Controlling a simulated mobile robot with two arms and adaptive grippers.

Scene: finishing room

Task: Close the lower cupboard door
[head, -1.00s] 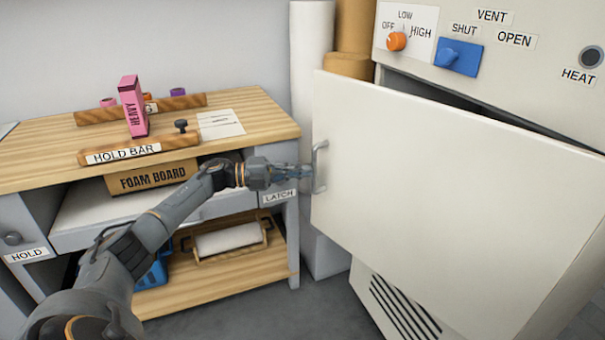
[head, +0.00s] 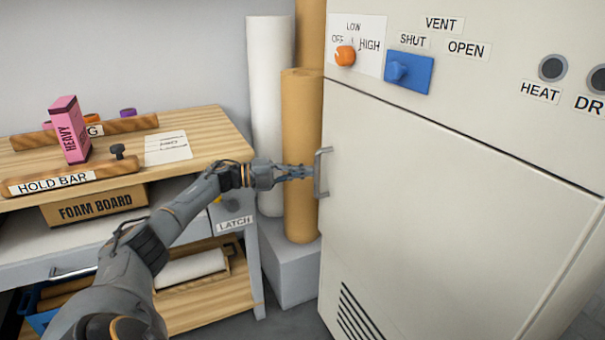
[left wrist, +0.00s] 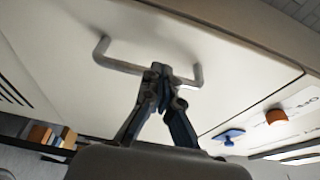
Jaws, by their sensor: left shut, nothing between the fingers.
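The lower cupboard door (head: 440,200) is a large cream panel, and it looks flush with the cabinet front, with only a thin dark seam along its top. Its grey bar handle (head: 325,172) is at the door's left edge. My left gripper (head: 311,172) is shut, with its fingertips at the handle. In the left wrist view, the closed fingertips (left wrist: 158,76) meet the middle of the handle (left wrist: 122,66) against the door (left wrist: 60,55). Whether they press on it is unclear. My right gripper is not in view.
Above the door are an orange knob (head: 345,56) and a blue vent slider (head: 408,73). White (head: 270,110) and brown (head: 301,150) rolls stand left of the cabinet. A wooden workbench (head: 215,125) holds a pink box (head: 69,130) beyond my left arm.

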